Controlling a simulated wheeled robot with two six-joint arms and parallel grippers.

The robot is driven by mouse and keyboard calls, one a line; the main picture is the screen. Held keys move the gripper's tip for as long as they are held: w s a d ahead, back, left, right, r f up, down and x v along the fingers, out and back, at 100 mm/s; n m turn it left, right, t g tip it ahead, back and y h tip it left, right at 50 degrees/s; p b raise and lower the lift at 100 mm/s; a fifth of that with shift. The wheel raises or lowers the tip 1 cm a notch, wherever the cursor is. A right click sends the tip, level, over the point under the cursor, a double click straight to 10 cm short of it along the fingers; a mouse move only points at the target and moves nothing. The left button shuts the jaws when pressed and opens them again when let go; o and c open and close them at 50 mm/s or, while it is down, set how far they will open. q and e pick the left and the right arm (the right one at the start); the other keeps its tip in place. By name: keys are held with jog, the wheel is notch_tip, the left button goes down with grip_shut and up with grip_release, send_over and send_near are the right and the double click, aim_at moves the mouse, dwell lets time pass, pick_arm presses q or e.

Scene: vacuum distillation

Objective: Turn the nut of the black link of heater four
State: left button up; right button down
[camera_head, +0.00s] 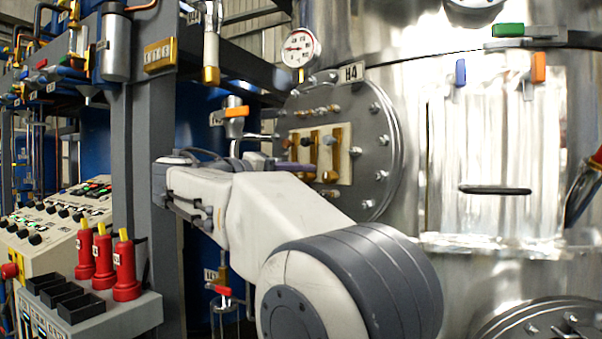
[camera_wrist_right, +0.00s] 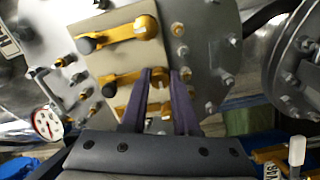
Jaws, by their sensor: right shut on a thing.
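A black knob (camera_head: 329,139) shows on one link. My right gripper (camera_head: 308,168) reaches the panel from the left. In the right wrist view two brass links show black knobs, an upper link (camera_wrist_right: 125,34) and a lower link (camera_wrist_right: 118,80). There my right gripper (camera_wrist_right: 162,76) is shut on a brass nut (camera_wrist_right: 160,80) at the lower link's right end. The fingers partly hide the nut. My left gripper is out of view.
A pressure gauge (camera_head: 300,48) stands above the flange, and an orange-handled valve (camera_head: 236,112) is to its left. A control console (camera_head: 60,225) and red bottles (camera_head: 126,268) stand at the left. Bolts ring the flange closely around the panel.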

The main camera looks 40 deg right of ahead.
jog(key=n+p, duration=0.1)
jog(key=n, duration=0.2)
jog(key=shift+r, duration=0.1)
jog(key=n+p, duration=0.2)
jog(key=n, duration=0.1)
jog(key=shift+n, duration=0.3)
jog(key=n+p, duration=0.3)
jog(key=shift+n+p, duration=1.05)
jog(key=shift+n, duration=0.55)
jog(key=shift+f, duration=0.2)
jog(key=c, duration=0.7)
grip_release()
jog(key=shift+o, duration=0.2)
jog(key=shift+a, duration=0.15)
